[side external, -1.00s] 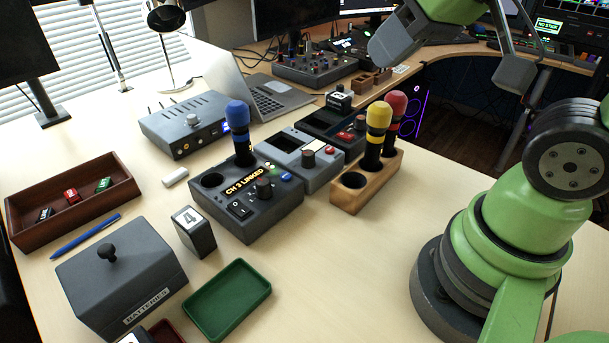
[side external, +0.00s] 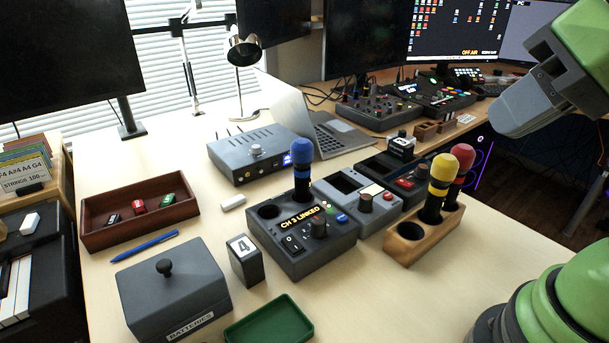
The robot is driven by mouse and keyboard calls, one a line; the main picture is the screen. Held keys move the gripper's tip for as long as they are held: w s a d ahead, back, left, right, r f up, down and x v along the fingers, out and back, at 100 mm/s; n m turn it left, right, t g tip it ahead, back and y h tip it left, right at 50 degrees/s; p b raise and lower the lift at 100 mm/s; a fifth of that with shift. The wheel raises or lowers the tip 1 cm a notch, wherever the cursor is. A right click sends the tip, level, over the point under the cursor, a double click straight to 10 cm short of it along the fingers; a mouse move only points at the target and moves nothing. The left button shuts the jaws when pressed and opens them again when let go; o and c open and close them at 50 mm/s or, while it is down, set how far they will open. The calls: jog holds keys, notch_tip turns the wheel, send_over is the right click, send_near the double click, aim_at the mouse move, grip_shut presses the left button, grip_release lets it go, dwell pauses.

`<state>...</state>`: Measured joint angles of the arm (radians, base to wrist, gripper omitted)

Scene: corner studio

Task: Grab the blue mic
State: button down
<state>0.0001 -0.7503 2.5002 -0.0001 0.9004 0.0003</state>
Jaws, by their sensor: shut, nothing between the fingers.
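The blue mic (side external: 302,165) has a blue foam head and a dark handle. It stands upright in a socket of the dark grey charger base (side external: 333,238), whose display reads "CH 3 LINKED". My gripper (side external: 507,121) is at the upper right, raised above the desk and well to the right of the blue mic. It looks shut and holds nothing; its fingers are seen from the side.
A wooden block (side external: 412,254) holds a yellow mic (side external: 439,185) and a red mic (side external: 465,160). Two more charger bases stand behind the blue mic's base. A battery box (side external: 175,285), a green tray (side external: 268,328) and a wooden tray (side external: 100,237) are to the left. A laptop (side external: 340,140) stands behind.

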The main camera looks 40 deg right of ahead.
dwell(0.4)
jog(key=shift+c, duration=2.3)
grip_release()
jog(key=m+g+h, duration=0.2)
jog(key=g+h, duration=0.1)
jog(key=h, duration=0.1)
send_over(302, 141)
jog(key=s, duration=0.5)
notch_tip(302, 141, down, 5)
jog(key=shift+m+g, duration=0.3)
jog(key=shift+m, duration=0.1)
jog(key=w+f, duration=0.1)
jog(key=f, duration=0.1)
jog(key=w+f, duration=0.1)
jog(key=f, duration=0.1)
jog(key=w+f, duration=0.2)
jog(key=f, duration=0.1)
jog(key=shift+w, duration=0.1)
jog(key=shift+a+x, duration=0.2)
jog(key=shift+x, duration=2.85)
